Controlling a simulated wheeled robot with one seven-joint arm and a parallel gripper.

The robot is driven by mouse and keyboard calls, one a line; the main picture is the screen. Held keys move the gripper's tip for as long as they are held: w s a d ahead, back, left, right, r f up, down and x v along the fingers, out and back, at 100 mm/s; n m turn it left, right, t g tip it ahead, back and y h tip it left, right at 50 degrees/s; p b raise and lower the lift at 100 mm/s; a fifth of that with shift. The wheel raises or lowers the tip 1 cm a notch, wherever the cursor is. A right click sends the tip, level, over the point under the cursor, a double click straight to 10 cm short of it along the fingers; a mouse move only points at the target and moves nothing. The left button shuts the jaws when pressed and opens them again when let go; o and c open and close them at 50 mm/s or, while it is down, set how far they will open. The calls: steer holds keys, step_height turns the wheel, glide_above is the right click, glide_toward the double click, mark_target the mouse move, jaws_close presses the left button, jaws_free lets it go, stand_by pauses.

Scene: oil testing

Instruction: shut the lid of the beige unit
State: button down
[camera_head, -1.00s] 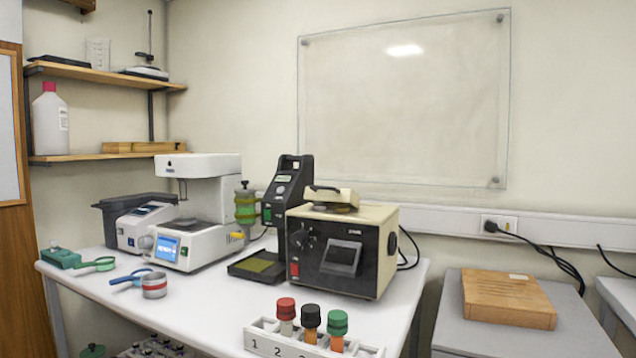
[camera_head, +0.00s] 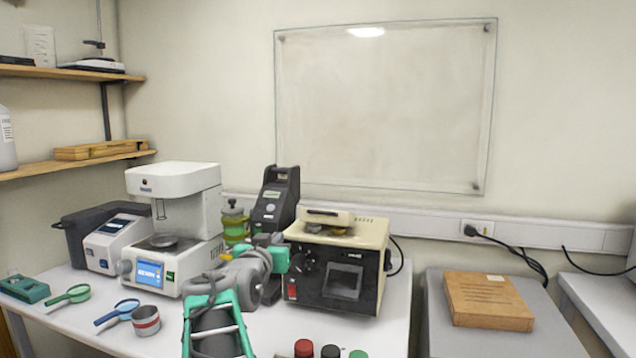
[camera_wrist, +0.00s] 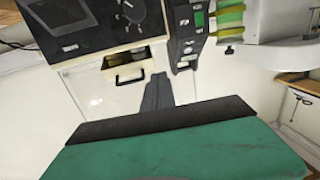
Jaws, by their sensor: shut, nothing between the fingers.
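The beige unit (camera_head: 372,229) stands on the white table, with a beige top and a black front panel. Its small lid (camera_head: 328,216) with a dark handle looks raised, and a brass-coloured part shows beneath it. In the wrist view the unit (camera_wrist: 70,18) is at the upper left, and the lid's handle (camera_wrist: 130,76) is left of my fingers. My gripper (camera_head: 277,254) is at the unit's left side, lower than the lid. In the wrist view my gripper (camera_wrist: 158,82) is shut and empty. Whether it touches the unit is unclear.
A white instrument (camera_head: 172,180) is to the left. A wooden block (camera_head: 487,300) rests on the right table.

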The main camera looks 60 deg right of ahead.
steer(key=s+d+r+m+g+h+p, duration=0.1)
steer(key=s+d+r+m+g+h, duration=0.15)
steer(key=s+d+r, duration=0.45)
steer(key=r+p, duration=0.2)
steer(key=p, duration=0.1)
glide_above(325, 217)
steer(key=a, duration=0.4)
steer(key=shift+n, duration=0.35)
steer(key=f, duration=0.2)
steer(key=a+f, duration=0.1)
steer(key=f, duration=0.1)
steer(key=shift+s+f, duration=0.15)
steer(key=shift+f, duration=0.1)
